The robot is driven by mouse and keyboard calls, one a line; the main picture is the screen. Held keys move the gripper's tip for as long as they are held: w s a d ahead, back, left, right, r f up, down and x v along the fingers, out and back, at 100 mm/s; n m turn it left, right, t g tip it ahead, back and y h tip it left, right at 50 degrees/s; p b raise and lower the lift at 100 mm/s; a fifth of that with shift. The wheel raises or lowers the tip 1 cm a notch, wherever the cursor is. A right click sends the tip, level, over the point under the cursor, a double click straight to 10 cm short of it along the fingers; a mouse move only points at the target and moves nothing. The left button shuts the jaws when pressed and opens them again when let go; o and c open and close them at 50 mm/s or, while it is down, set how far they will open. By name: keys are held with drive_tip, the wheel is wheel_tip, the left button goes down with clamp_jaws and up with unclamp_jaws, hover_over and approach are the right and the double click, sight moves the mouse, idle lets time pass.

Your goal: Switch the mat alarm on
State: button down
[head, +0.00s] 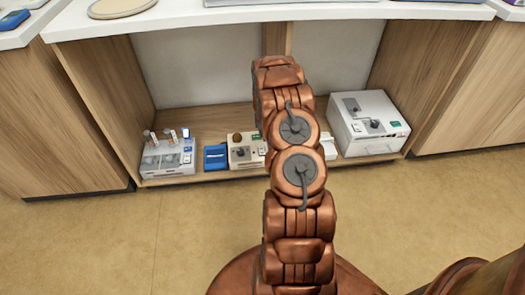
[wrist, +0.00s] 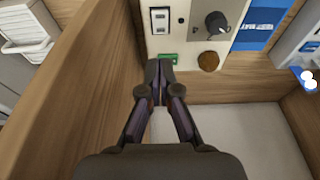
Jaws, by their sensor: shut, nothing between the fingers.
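A beige control box, which may be the mat alarm, though no readable name shows, stands on the low shelf in the head view (head: 245,163), partly behind my arm. My arm hides the gripper in the head view.
A blue box (head: 216,157) and a white device with upright pieces (head: 168,160) stand left on the shelf. A larger white box (head: 368,124) stands right. Wooden side panels and the white top (head: 200,20) bound the bay. The floor in front is clear.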

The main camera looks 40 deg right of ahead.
sight(262, 153)
drive_tip(key=b+x, duration=0.1)
drive_tip(key=x, duration=0.3)
drive_tip(key=b+x, duration=0.1)
drive_tip(key=x, duration=0.3)
drive_tip(key=b+x, duration=0.1)
drive_tip(key=x, duration=0.3)
drive_tip(key=shift+s+a+f, duration=0.25)
drive_tip(key=shift+s+f, duration=0.1)
drive_tip(key=shift+f, duration=0.7)
